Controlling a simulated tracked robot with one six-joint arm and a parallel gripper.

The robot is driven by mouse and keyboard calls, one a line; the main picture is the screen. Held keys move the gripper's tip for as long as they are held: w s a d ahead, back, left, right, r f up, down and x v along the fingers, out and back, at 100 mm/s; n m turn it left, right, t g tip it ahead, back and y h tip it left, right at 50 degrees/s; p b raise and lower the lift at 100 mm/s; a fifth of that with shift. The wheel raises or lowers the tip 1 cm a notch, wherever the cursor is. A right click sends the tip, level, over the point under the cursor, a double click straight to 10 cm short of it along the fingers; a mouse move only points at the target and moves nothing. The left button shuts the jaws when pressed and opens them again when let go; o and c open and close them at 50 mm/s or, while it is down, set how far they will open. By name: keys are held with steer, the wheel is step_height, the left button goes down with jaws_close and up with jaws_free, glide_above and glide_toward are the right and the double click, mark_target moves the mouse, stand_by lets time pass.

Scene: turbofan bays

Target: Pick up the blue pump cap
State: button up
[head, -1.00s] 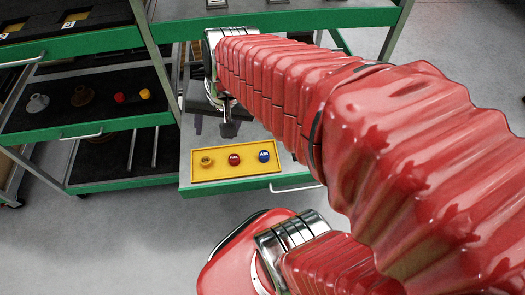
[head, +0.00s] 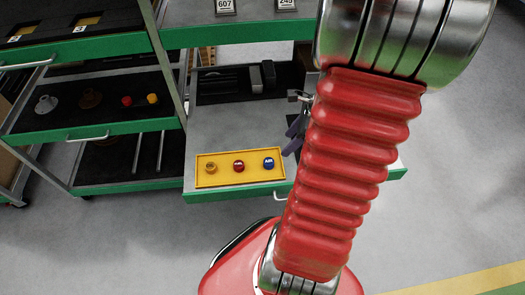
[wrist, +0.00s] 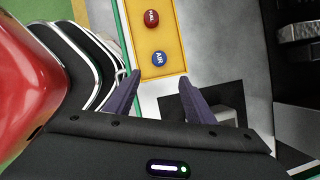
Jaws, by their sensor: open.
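The blue pump cap (head: 268,163), marked AIR, sits at the right end of a yellow tray (head: 225,181) on the lower shelf. It also shows in the wrist view (wrist: 159,59), above and between my fingertips in the picture. My gripper (head: 293,138) is just right of the tray in the head view, partly hidden behind my arm. In the wrist view my gripper (wrist: 159,88) has its two dark fingers apart with nothing between them. The fingers do not appear to touch the cap.
A dark block (head: 268,75) stands farther back on this shelf. The green-edged upper shelf (head: 230,36) overhangs behind. The left cart (head: 100,130) holds several small parts.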

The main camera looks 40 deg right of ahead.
steer(key=shift+s+d+f, duration=0.1)
steer(key=shift+d, duration=0.05)
steer(key=shift+f, duration=0.1)
glide_above(270, 162)
steer(key=s+d, duration=0.2)
steer(key=shift+f, duration=3.9)
steer(key=shift+a+x, duration=0.15)
steer(key=shift+x, duration=0.8)
steer(key=shift+a+x, duration=0.15)
steer(key=shift+x, duration=0.85)
steer(key=shift+w+a+f, duration=0.1)
steer(key=shift+w+f, duration=0.2)
steer(key=shift+f, duration=0.2)
